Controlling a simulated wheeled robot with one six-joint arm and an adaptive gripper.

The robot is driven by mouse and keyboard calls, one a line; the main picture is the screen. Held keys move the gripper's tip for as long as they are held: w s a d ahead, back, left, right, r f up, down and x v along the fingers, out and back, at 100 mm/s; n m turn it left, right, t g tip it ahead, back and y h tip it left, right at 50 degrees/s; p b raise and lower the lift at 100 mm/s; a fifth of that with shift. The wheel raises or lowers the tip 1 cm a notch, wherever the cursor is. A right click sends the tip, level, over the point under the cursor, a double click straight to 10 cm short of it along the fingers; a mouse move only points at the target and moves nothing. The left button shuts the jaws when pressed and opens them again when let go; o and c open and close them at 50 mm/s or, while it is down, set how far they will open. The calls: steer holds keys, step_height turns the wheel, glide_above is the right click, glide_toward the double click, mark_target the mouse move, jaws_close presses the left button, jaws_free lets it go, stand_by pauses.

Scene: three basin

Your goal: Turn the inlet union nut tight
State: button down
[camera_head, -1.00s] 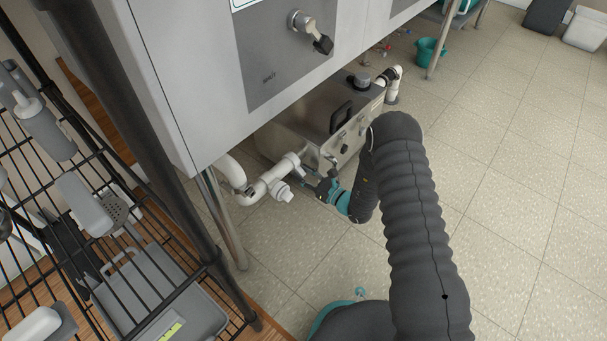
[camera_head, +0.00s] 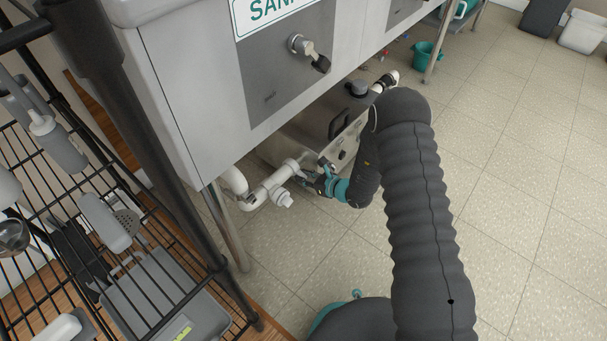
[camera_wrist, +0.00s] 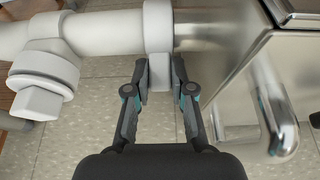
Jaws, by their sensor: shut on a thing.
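The inlet union nut (camera_wrist: 157,26) is a white ring around the pipe where it meets the metal stub of the steel tank. A white lug hangs down from it between my fingertips. My gripper (camera_wrist: 160,80) is shut on this lug from below, one finger on each side. In the head view the nut (camera_head: 290,166) sits at the left end of the tank, small and partly blended with the pipe. My gripper (camera_head: 313,181) reaches it there from the right. The steel tank (camera_head: 294,133) stands under the sink.
A white pipe with a capped branch (camera_wrist: 45,75) lies left of the nut. A curved metal handle (camera_wrist: 277,115) is close right of my gripper. A sink leg (camera_head: 229,230) and a wire rack (camera_head: 250,314) stand at the left. Open tiled floor (camera_head: 515,170) lies right.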

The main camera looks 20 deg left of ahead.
mark_target(299, 172)
step_height(299, 172, up, 3)
steer(key=h+p, duration=0.1)
steer(key=h, duration=0.1)
steer(key=g+h+p, duration=0.1)
steer(key=h+p, duration=0.1)
steer(key=shift+w+a+g+p, duration=0.15)
steer(key=shift+g+p, duration=0.15)
steer(key=h+p, duration=0.1)
steer(key=p, duration=0.1)
steer(key=shift+w+a+r+g+h+p, duration=0.1)
steer(key=shift+a+r+g+h+p, duration=0.05)
steer(key=shift+r+g+h+p, duration=0.2)
steer(key=shift+f, duration=0.1)
steer(key=c, duration=1)
jaws_free()
steer(key=v, duration=1.2)
steer(key=shift+a, duration=0.15)
